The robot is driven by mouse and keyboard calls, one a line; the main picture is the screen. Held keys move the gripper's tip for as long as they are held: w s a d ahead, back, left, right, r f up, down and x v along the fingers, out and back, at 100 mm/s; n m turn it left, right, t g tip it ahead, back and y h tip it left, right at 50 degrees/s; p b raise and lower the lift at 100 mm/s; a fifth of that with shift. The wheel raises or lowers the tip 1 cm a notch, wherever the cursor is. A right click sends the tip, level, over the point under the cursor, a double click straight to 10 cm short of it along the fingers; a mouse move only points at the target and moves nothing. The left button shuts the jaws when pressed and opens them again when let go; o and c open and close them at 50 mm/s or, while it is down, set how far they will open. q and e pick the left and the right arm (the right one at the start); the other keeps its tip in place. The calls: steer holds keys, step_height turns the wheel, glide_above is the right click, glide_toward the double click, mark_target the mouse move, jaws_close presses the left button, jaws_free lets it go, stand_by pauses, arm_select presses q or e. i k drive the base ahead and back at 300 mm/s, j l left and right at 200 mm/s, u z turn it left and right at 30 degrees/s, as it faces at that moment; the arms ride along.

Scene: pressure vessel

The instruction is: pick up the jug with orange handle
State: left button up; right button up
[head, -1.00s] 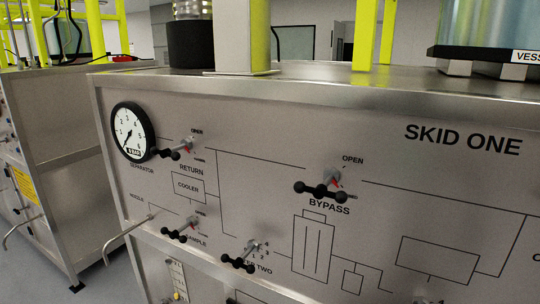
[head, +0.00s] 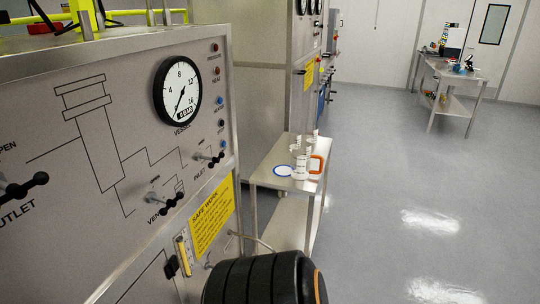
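The jug with orange handle (head: 304,167) stands upright on a small metal side table (head: 286,188), right of the skid panel. Its body is white and its orange handle faces right. It stands near the table's right edge. A white disc with a blue rim (head: 284,171) lies just left of it. Small white containers (head: 296,146) stand behind it. Neither of my grippers shows in the head view. A black ribbed part, probably of my own arm, shows at the bottom, well nearer than the table.
The skid panel (head: 100,150) with its gauge (head: 178,91) and black valve handles (head: 172,202) fills the left. A bent metal pipe (head: 252,240) sticks out below. Open grey floor (head: 410,180) lies right of the table. A farther table (head: 455,72) stands at the back right.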

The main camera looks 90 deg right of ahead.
mark_target(302, 157)
steer(key=z, duration=3.05)
steer(key=i+l+z, duration=0.15)
steer(key=i+l, duration=0.7)
steer(key=i, duration=0.2)
